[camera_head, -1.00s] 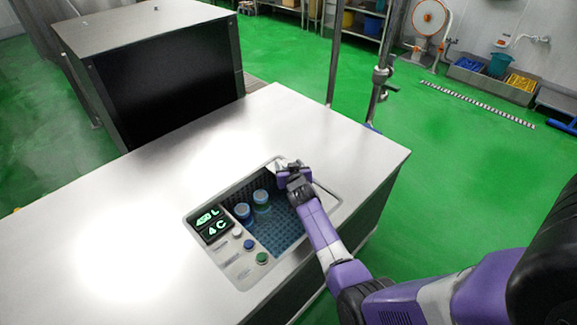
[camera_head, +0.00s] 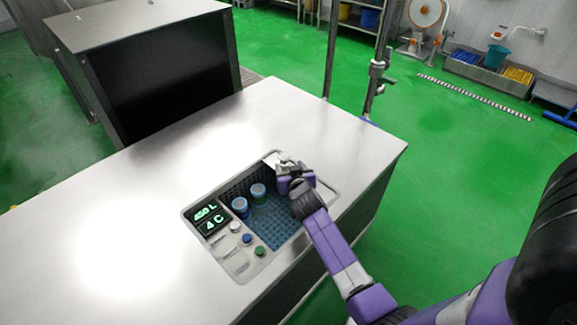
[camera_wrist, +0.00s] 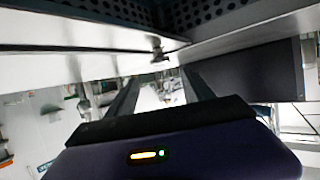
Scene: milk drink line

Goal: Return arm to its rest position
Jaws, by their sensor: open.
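My purple arm reaches from the lower right of the head view to the steel counter. My gripper (camera_head: 280,164) is over the far right corner of the recessed basin (camera_head: 272,222); in the wrist view its two dark fingers (camera_wrist: 160,95) stand apart with nothing seen between them. Two blue cups with pale lids, the left one (camera_head: 240,207) and the right one (camera_head: 259,192), stand in the basin, left of my gripper and apart from it.
The steel counter (camera_head: 110,215) is bare around the basin. A display panel (camera_head: 208,218) reads "450 L" and "4 C", with several buttons beside it. A dark steel cabinet (camera_head: 165,85) stands behind. Green floor (camera_head: 470,190) is free to the right.

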